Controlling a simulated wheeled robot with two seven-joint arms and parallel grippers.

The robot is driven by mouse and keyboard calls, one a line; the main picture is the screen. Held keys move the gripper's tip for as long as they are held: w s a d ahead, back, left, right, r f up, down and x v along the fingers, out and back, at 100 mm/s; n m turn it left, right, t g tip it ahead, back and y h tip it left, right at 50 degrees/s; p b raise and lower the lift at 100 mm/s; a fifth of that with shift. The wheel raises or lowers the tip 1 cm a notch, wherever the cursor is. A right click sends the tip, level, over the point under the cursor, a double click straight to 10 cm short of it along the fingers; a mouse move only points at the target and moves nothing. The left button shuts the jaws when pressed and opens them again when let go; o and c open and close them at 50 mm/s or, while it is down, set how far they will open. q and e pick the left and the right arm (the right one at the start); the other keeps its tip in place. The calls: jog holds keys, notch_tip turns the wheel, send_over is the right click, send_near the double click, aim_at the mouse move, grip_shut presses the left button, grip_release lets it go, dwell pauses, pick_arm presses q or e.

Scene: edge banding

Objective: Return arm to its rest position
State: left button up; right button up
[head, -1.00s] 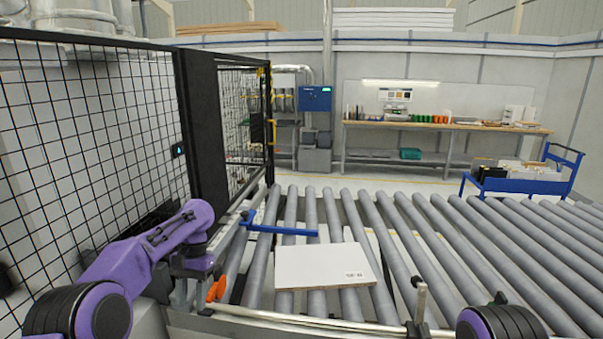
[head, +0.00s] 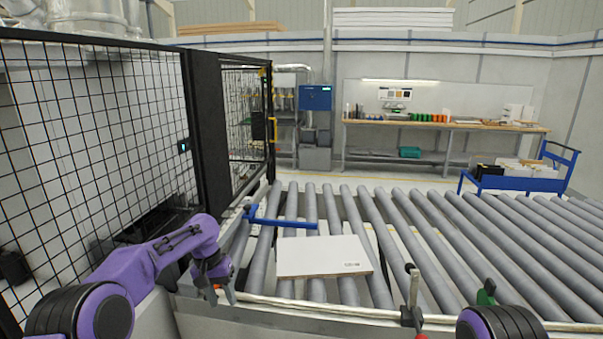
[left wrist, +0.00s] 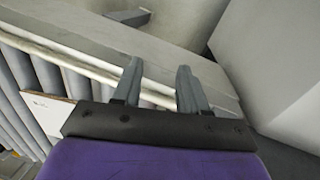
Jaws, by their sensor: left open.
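My left arm is purple and comes in from the left in the head view. Its gripper (head: 224,290) hangs in front of the conveyor's near left corner, apart from the board. In the left wrist view the two grey fingers of the left gripper (left wrist: 157,88) stand apart with nothing between them. A white board (head: 322,256) with a small printed label lies flat on the rollers. Its edge also shows at the left of the left wrist view (left wrist: 48,110). My right gripper does not show; only a purple and black part of that arm is at the bottom right.
A roller conveyor (head: 440,240) fills the middle and right. A blue bar (head: 282,223) lies across it behind the board. A black mesh fence (head: 95,140) stands close on the left. A blue cart (head: 520,181) and a workbench (head: 445,126) stand at the back.

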pick_arm(q)
jog(key=s+d+f+n+t+b, duration=0.1)
jog(key=s+f+n+t+b, duration=0.2)
jog(key=f, duration=0.9)
jog(key=s+d+f+n+t+b, duration=0.1)
jog(key=s+f+n+t, duration=0.2)
jog(key=f, duration=1)
jog(key=s+a+f+y+b, duration=0.1)
jog(key=s+a+f+b, duration=0.2)
jog(key=s, duration=1)
jog(key=s+a+f+g+y+b, duration=0.1)
jog(key=s+a+f+b, duration=0.3)
jog(key=s, duration=0.8)
jog(key=s+a+f+g+y+b, duration=0.1)
jog(key=s+a+f+y+b, duration=0.2)
jog(key=s, duration=1)
notch_tip(320, 180, down, 2)
jog(key=shift+s+a+f+n, duration=0.1)
jog(key=shift+s+a+n, duration=0.3)
jog(key=shift+a, duration=0.2)
